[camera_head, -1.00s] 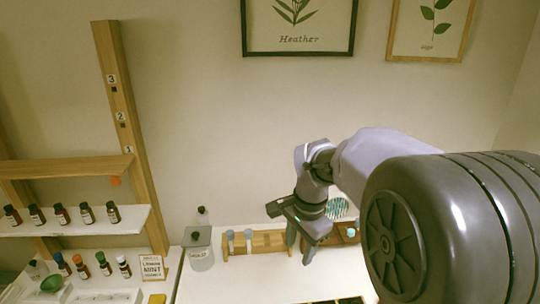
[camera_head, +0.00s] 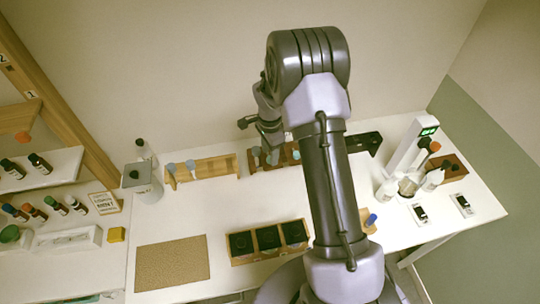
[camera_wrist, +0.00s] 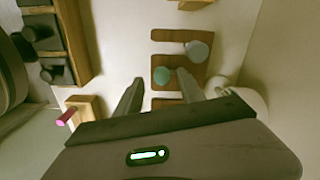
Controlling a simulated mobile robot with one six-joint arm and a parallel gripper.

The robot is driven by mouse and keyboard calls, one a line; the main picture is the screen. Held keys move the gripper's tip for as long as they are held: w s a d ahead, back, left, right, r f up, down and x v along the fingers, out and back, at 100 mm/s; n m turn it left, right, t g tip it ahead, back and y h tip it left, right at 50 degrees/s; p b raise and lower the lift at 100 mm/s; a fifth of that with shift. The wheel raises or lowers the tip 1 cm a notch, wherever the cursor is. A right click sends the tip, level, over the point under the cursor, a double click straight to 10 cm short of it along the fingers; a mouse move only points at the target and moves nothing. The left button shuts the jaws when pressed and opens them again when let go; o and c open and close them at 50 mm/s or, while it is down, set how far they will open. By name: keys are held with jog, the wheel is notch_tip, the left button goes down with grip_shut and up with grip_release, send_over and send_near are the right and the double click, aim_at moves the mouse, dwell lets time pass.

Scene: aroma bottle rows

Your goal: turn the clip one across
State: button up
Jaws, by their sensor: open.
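A small orange-red clip-like piece (camera_head: 22,136) sits at the shelf edge at the far left of the head view. I cannot tell for sure that it is the clip, or how it is turned. My gripper (camera_head: 265,156) is far to its right, low over the wooden racks at the back of the white table. In the wrist view my gripper (camera_wrist: 159,92) is open, with nothing between its fingers. Beyond the fingertips is a brown wooden rack (camera_wrist: 178,66) holding a green-topped piece (camera_wrist: 161,75) and a grey-blue round piece (camera_wrist: 196,50).
A wooden tray (camera_head: 270,256) with black compartments, a cork mat (camera_head: 172,265) and a rack with blue-topped tubes (camera_head: 203,169) stand on the table. A grey canister (camera_head: 147,185) is at left. White bottles (camera_head: 432,180) and a device with a green display (camera_head: 409,146) are at right.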

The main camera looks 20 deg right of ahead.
notch_tip(320, 180, down, 2)
jog(key=shift+w+d+f, duration=0.1)
jog(key=shift+d, duration=0.05)
grip_shut()
jog(key=shift+n, duration=0.3)
jog(key=n+b, duration=0.2)
jog(key=n, duration=0.1)
jog(key=shift+n, duration=0.4)
jog(key=n+b, duration=0.1)
jog(key=n, duration=0.3)
jog(key=shift+n, duration=0.3)
jog(key=n, duration=0.4)
jog(key=shift+n, duration=2.5)
